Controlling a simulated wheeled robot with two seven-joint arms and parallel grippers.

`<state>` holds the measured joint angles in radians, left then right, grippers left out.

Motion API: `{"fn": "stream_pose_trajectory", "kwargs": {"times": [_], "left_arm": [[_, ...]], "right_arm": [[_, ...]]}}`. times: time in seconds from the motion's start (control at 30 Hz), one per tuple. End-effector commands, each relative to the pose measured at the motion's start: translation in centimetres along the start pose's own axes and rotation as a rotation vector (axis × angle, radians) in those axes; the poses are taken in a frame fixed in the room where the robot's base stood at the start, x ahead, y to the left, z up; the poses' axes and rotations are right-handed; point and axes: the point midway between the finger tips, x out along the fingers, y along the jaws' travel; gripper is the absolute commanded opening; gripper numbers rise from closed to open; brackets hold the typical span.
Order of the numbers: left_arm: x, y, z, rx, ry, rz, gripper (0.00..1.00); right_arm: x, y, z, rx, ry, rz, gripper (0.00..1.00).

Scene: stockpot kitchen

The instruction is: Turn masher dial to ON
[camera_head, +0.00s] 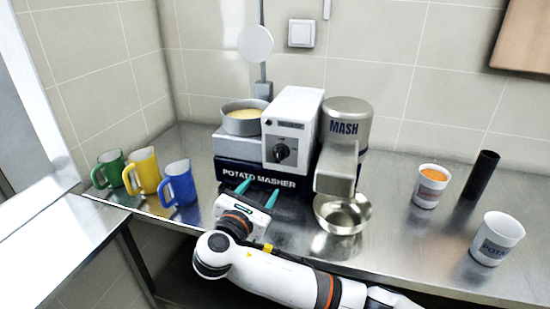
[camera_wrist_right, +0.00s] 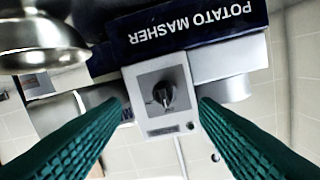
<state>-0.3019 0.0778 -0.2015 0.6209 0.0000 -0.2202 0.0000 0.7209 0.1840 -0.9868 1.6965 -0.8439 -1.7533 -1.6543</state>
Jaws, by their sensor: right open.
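The potato masher (camera_head: 258,176) stands at the back of the steel counter, with a white control box (camera_head: 294,112) on it. Its black dial (camera_head: 281,151) is on the front of that box. In the right wrist view the dial (camera_wrist_right: 163,94) lies between and beyond the fingers, on a grey plate; its setting is too small to read. My right gripper (camera_head: 257,185) is open and empty, below and in front of the dial, apart from it. Its green fingers also show in the right wrist view (camera_wrist_right: 160,108). My left gripper is not in view.
A steel bowl (camera_head: 342,226) sits under the MASH cylinder (camera_head: 346,121). Green (camera_head: 112,166), yellow (camera_head: 147,168) and blue (camera_head: 182,183) mugs stand at left. An orange-filled cup (camera_head: 429,188), a black cylinder (camera_head: 481,174) and a white cup (camera_head: 496,240) stand at right.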

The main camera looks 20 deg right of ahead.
Motion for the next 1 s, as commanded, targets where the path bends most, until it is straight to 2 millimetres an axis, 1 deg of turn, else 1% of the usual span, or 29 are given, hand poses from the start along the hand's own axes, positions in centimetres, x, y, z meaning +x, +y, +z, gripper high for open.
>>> {"fn": "stream_pose_trajectory", "kwargs": {"times": [0.03, 0.1, 0.17, 0.27, 0.5, 0.7, 0.83, 1.0], "left_arm": [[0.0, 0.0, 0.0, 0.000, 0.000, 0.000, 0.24], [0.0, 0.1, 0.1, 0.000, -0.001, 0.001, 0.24], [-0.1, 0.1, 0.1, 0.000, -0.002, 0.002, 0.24], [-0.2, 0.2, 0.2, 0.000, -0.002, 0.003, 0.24], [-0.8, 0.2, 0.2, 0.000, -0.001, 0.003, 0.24], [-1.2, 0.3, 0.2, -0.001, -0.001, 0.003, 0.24], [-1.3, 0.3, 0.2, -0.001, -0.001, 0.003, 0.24], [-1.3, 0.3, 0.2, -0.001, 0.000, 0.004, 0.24]], "right_arm": [[0.2, -0.4, -0.8, -0.032, 0.036, -0.002, 0.55], [0.4, -0.7, -1.4, -0.058, 0.061, 0.000, 0.55], [0.8, -0.8, -1.6, -0.067, 0.068, 0.000, 0.55], [2.0, -0.7, -1.7, -0.066, 0.067, 0.002, 0.55], [6.8, -0.7, -2.1, -0.065, 0.066, 0.003, 0.55], [10.2, -0.7, -2.2, -0.064, 0.063, 0.002, 0.55], [11.6, -0.7, -2.2, -0.063, 0.063, 0.001, 0.55], [12.2, -0.7, -2.1, -0.062, 0.062, -0.001, 0.55]]}}
